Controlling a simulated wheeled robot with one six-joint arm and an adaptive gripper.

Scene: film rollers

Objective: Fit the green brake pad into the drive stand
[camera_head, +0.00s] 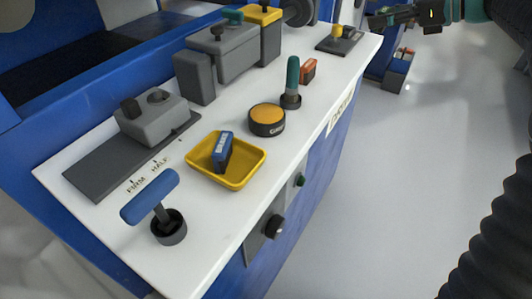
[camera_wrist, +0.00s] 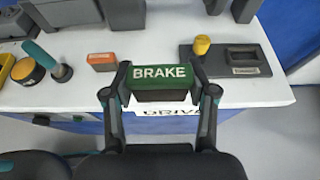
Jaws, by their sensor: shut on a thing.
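The green brake pad (camera_wrist: 160,74), lettered BRAKE, is between the two fingertips of my gripper (camera_wrist: 160,85) in the wrist view. The gripper is shut on its ends, and the pad is level, lettering toward the camera. It appears over the table's front edge, partly covering a DRIVE label (camera_wrist: 170,111). In the head view my gripper (camera_head: 385,20) is at the top right, beyond the table's far end; the pad is not clear there. No stand is plainly identifiable as the drive stand; a dark plate (camera_wrist: 222,66) with a yellow knob and a slotted block lies right of the pad.
The white table (camera_head: 310,95) holds grey machine blocks (camera_head: 225,48) along the back. A yellow tray (camera_head: 250,175) holds a blue pad (camera_head: 222,145). An orange button (camera_head: 267,115), a green-handled lever (camera_head: 292,75) and an orange block (camera_wrist: 102,60) stand near the front edge.

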